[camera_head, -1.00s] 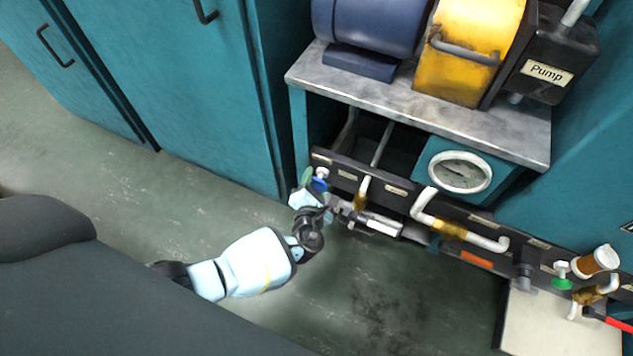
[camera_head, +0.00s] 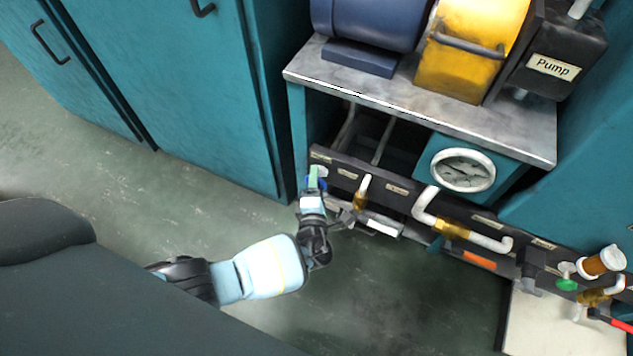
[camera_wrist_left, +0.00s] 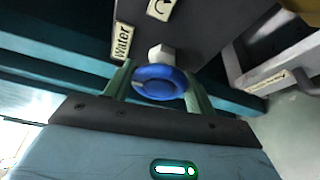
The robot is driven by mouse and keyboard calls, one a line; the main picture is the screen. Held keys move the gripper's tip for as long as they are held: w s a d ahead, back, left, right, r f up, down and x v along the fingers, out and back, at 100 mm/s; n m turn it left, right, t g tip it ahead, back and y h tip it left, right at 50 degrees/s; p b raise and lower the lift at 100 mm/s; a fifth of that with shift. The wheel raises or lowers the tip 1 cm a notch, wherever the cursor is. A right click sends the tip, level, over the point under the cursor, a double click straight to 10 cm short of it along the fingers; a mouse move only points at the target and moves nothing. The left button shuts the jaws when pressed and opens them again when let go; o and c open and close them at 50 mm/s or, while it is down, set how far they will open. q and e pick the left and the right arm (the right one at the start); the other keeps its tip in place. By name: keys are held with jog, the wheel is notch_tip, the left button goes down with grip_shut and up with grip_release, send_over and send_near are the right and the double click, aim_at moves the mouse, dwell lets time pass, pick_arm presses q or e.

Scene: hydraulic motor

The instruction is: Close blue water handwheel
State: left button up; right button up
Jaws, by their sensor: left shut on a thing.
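The blue water handwheel (camera_wrist_left: 160,82) sits on a pale hexagonal stem in the left wrist view, beside a "Water" label (camera_wrist_left: 122,41). The green fingers of my left gripper stand on either side of it, shut on its rim. In the head view my left gripper (camera_head: 315,178) is at the left end of the dark pipe panel (camera_head: 405,187). There the fingers hide most of the wheel, and only a little blue shows. My right gripper is in neither view.
White pipes (camera_head: 464,233) and a gauge (camera_head: 463,170) are right of the gripper. A green handwheel (camera_head: 567,284) is at the far right. The floor (camera_head: 170,200) at left is clear.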

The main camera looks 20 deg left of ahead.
pick_arm(q)
jog(key=shift+a, duration=0.1)
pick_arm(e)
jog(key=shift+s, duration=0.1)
pick_arm(q)
jog(key=o, duration=1)
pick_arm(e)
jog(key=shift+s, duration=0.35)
pick_arm(q)
jog(key=p+v, duration=0.2)
jog(key=v, duration=0.5)
jog(key=shift+s+d+p, duration=0.2)
jog(key=shift+s+p, duration=0.15)
jog(key=shift+p, duration=0.05)
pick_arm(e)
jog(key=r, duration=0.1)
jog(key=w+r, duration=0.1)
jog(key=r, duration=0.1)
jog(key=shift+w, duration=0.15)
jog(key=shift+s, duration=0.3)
